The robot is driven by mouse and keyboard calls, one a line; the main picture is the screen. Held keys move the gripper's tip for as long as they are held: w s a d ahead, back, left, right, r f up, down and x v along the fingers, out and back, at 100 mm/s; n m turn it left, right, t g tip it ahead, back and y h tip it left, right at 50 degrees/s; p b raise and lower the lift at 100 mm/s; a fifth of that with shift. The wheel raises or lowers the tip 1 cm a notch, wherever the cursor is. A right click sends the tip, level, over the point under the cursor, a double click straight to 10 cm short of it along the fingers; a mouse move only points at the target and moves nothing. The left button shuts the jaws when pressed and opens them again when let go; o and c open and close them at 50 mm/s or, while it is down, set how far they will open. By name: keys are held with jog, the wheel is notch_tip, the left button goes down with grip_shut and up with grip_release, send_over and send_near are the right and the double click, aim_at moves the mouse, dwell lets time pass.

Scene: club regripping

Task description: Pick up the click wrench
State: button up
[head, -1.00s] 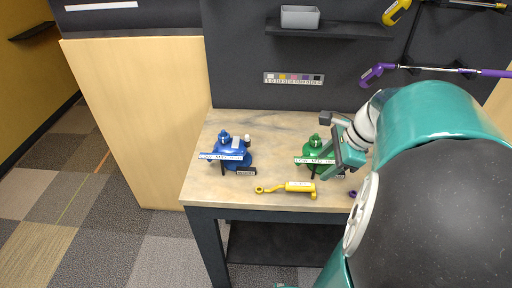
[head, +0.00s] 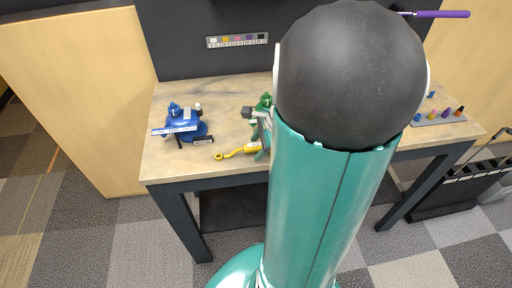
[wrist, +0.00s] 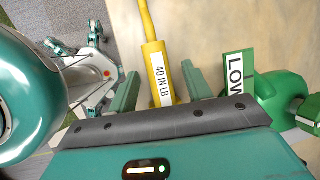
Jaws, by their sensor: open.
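The click wrench is the yellow tool (head: 234,152) lying near the front edge of the workbench, its ring end to the left. My gripper (head: 262,132) is at its right end, and my arm hides part of it. In the wrist view, the yellow handle (wrist: 158,75) with a "40 IN LB" label lies between the two open fingers of my gripper (wrist: 159,70). The fingers stand on either side of it with gaps. I cannot tell how far above the bench they are.
The workbench (head: 225,95) holds a blue device (head: 183,122) on the left. A green device (wrist: 280,95) with a "LOW" sign is close beside my right finger. A grey tray of small coloured items (head: 440,117) is on the right. My arm covers the bench's middle.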

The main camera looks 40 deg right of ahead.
grip_shut()
jog(key=shift+r, duration=0.15)
